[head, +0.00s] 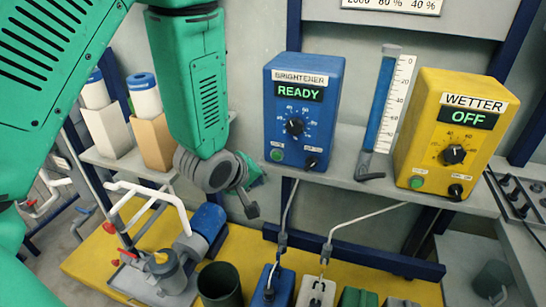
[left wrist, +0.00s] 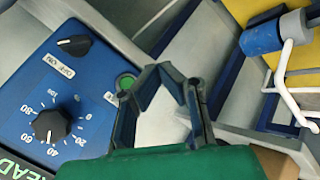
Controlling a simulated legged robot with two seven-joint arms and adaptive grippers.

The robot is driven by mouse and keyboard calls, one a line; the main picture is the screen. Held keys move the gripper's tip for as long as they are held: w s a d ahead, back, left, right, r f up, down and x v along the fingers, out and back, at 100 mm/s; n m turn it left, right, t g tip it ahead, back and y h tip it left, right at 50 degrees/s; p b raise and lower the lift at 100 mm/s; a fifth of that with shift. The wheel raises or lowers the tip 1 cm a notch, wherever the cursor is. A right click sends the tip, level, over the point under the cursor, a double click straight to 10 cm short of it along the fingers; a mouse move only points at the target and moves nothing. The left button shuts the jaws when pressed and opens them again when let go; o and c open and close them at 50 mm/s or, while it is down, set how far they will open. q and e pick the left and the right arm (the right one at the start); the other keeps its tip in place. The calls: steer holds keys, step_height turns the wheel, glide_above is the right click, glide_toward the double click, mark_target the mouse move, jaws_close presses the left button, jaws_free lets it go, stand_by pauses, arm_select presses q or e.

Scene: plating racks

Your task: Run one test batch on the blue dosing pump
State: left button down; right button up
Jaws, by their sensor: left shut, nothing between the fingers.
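The blue dosing pump (head: 303,112), labelled BRIGHTENER, stands on a grey shelf. Its screen (head: 299,92) reads READY in green. Its black dial (head: 295,127) shows in the left wrist view (left wrist: 52,126), with its white mark near 40. Its green button (head: 277,155) is at the lower left of the face and also shows in the left wrist view (left wrist: 126,83). A small black switch (head: 311,162) is at the lower right. My left gripper (head: 249,206) is shut and empty, left of and below the button. Its fingers (left wrist: 165,72) appear just beside the button.
A yellow pump (head: 455,133), labelled WETTER, reads OFF. A gauge tube (head: 383,103) with blue liquid stands between the pumps. A plate above reads partly 80 % 40 %. Two white-and-blue bottles stand at left. Pipes, a blue motor (head: 208,222) and several canisters are below. Cables hang under the shelf.

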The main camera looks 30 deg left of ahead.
mark_target(277, 156)
arm_select(q)
steer(key=w, duration=0.6)
steer(key=shift+d+r+p, duration=0.2)
steer(key=shift+r+p, duration=0.05)
steer(key=shift+p, duration=0.05)
steer(key=shift+a+f, duration=0.2)
steer(key=shift+a, duration=0.55)
steer(key=shift+d+r, duration=0.1)
steer(key=shift+d, duration=0.45)
steer(key=shift+d+r, duration=0.1)
steer(key=shift+d, duration=0.2)
steer(key=shift+a+f, duration=0.2)
steer(key=shift+a, duration=0.5)
steer(key=shift+d+r, duration=0.1)
steer(key=shift+d, duration=0.3)
steer(key=shift+w+d+r, duration=0.15)
steer(key=shift+w+a+p, duration=0.2)
steer(key=shift+w+p, duration=0.05)
steer(key=shift+p, duration=0.1)
steer(key=shift+a, duration=0.35)
arm_select(e)
steer(key=shift+d+r, duration=0.3)
steer(key=shift+r, duration=0.25)
